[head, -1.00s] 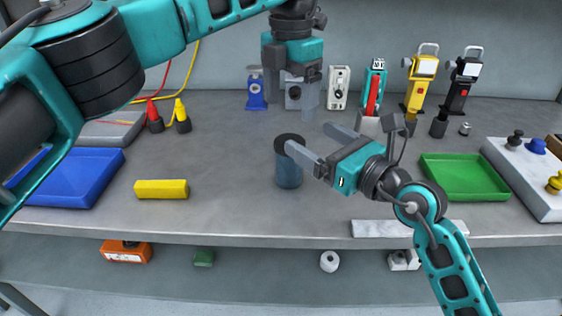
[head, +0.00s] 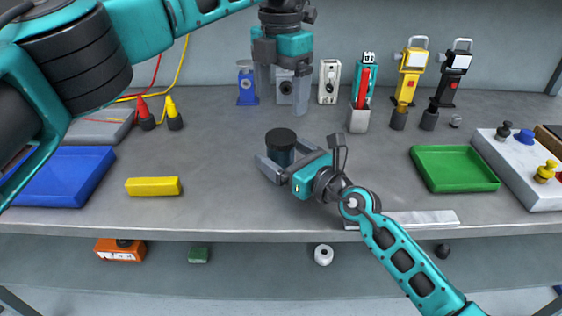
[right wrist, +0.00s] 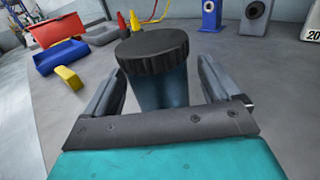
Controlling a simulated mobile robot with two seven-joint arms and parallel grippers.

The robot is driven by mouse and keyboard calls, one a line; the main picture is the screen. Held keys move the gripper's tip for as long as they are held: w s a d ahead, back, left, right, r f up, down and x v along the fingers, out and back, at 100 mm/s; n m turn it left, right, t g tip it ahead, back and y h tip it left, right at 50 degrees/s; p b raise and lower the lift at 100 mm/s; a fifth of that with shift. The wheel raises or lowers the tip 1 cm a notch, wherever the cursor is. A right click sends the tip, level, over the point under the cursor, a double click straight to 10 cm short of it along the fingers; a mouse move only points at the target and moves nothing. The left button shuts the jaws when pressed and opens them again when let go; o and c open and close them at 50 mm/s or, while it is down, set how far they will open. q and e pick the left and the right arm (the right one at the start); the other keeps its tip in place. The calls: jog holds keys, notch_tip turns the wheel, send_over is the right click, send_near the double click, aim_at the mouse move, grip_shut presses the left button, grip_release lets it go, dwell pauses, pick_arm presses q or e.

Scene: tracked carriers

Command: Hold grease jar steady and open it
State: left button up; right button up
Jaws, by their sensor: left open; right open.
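The grease jar (head: 281,147) stands upright on the bench, a blue-grey body with a dark ridged lid on top. In the right wrist view the jar's lid (right wrist: 153,48) is large and close, with the body below it. My right gripper (head: 278,163) is open at the jar's body, below the lid, with one finger on each side; gaps show between fingers and jar in the right wrist view. My left gripper (head: 281,100) is open and empty, pointing down, above and behind the jar in the picture. The jar's lower part is hidden behind my right gripper.
A yellow block (head: 153,187) and a blue tray (head: 66,177) lie to the left. A green tray (head: 455,168) and a pale board with knobs (head: 508,165) are at the right. Several coloured devices stand along the back. A pale flat bar (head: 420,218) lies near the front edge.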

jog(key=shift+w+a, duration=0.2)
jog(key=shift+w, duration=0.05)
jog(key=shift+c, duration=0.4)
